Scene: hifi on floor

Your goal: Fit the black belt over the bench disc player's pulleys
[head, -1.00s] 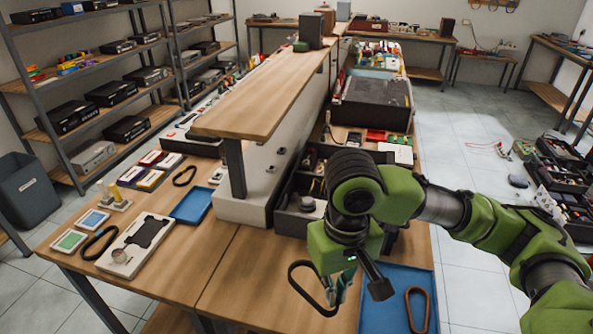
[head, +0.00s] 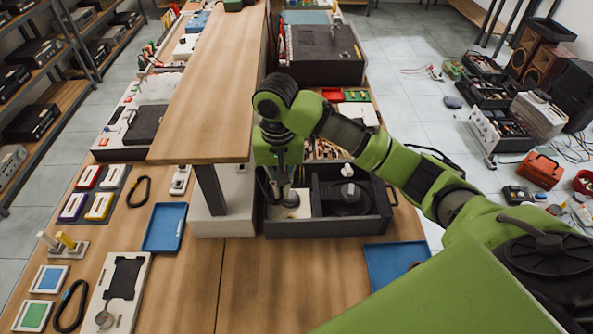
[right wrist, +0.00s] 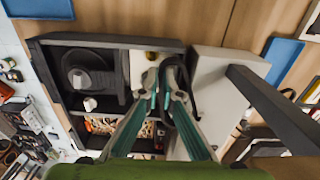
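The bench disc player is an open dark case (head: 325,228) on the bench, with a black round part (head: 348,197) at its right and a pale deck (head: 296,212) at its left. My right gripper (head: 285,198) points down over the pale deck. In the right wrist view its teal fingertips (right wrist: 164,78) are close together, shut on the black belt (right wrist: 196,92), which hangs as a loop at their right. A small brass-coloured piece (right wrist: 151,55) shows beside the fingertips. Most of the pulleys and the belt's lower contact are hidden by the fingers. My left gripper is out of view.
A raised wooden shelf (head: 215,85) on a dark post (head: 210,188) stands just left of the player. A blue tray (head: 385,265) lies to its right, another (head: 164,228) to its left. Other black belts (head: 138,192) lie on the left bench.

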